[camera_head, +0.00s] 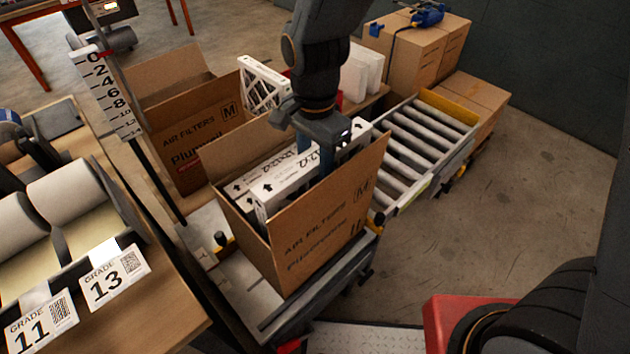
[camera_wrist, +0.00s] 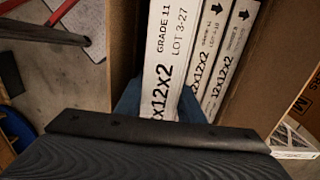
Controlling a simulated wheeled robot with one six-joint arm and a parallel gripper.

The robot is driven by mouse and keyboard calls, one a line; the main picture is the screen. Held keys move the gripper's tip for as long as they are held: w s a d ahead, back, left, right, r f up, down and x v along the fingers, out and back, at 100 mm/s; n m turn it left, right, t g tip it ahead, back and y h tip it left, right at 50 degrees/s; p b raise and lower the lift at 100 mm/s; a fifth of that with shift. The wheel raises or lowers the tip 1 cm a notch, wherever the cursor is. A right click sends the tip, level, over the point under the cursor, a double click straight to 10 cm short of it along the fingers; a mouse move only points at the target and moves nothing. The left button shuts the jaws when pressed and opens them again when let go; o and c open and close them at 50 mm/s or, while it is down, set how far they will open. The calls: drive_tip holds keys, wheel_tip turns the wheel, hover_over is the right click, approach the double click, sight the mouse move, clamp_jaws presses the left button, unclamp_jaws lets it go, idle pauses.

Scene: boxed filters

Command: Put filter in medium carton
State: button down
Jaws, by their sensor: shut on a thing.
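The open carton marked M and AIR FILTERS (camera_head: 325,235) stands in the middle of the head view, flaps up. My gripper (camera_head: 316,155) reaches down into its opening, blue fingers on both sides of a white-edged filter (camera_head: 285,186). In the wrist view my gripper (camera_wrist: 158,105) is shut on this filter (camera_wrist: 168,45), whose edge reads GRADE 11, LOT 3-27 and 12x12x2. The filter stands on edge within the carton walls, beside several similar filters (camera_wrist: 222,65). Its lower edge is hidden, so I cannot tell whether it touches the bottom.
Another open carton marked M (camera_head: 195,145) stands behind left. White filters (camera_head: 262,85) stand behind my gripper. A roller conveyor (camera_head: 425,135) lies right, with closed boxes (camera_head: 420,45) behind. A bench with GRADE 11 and GRADE 13 cards (camera_head: 113,283) is at left. The right floor is clear.

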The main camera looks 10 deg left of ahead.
sight(315, 155)
drive_tip(key=shift+f, duration=2.85)
drive_tip(key=shift+s+f, duration=0.1)
drive_tip(key=shift+f, duration=0.45)
drive_tip(key=c, duration=1.2)
unclamp_jaws()
drive_tip(key=shift+d+f, duration=0.1)
wheel_tip(315, 155, up, 14)
drive_tip(key=shift+f+b, duration=0.2)
drive_tip(key=shift+b, duration=0.4)
